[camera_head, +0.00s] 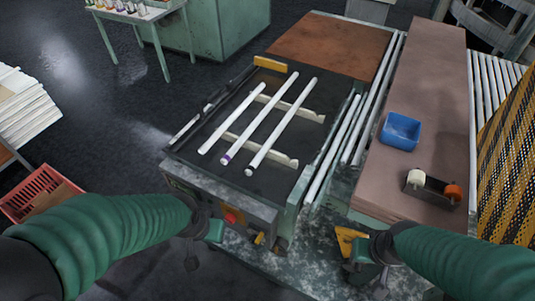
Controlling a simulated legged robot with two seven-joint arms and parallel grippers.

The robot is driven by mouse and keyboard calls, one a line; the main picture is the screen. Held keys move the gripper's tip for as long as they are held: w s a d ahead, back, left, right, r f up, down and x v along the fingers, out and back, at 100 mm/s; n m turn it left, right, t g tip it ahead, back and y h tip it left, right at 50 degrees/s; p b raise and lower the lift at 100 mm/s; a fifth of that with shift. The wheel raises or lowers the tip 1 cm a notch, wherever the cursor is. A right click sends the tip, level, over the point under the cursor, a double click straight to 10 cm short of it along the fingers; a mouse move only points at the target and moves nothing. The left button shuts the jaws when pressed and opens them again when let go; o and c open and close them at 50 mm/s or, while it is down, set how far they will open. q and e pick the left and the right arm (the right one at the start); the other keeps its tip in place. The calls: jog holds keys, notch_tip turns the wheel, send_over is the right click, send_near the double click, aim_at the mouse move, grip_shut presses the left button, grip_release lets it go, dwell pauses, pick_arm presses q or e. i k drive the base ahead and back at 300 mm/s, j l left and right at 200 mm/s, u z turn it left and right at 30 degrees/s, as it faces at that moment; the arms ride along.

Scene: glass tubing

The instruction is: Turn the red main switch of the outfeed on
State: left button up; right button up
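A red round knob (231,217), which looks like the main switch, sits on the dark front panel (190,186) of the outfeed machine. I cannot tell its setting. A small yellow part (259,238) shows low on the panel, to the right of the knob. My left gripper (203,238) is in front of the panel, just left of and below the knob, apparently apart from it. My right gripper (358,262) is over the grey speckled surface, well to the right of the panel. Both grippers' fingers are small and dark, so I cannot tell whether they are open.
Glass tubes (268,128) lie on pale supports on the black bed behind the panel. A yellow piece (349,240) is beside my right gripper. A blue bin (400,131) and a tape dispenser (433,187) stand on the brown bench. A red crate (42,190) is on the left.

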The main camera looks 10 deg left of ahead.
aim_at(230, 218)
jog(key=u, duration=0.8)
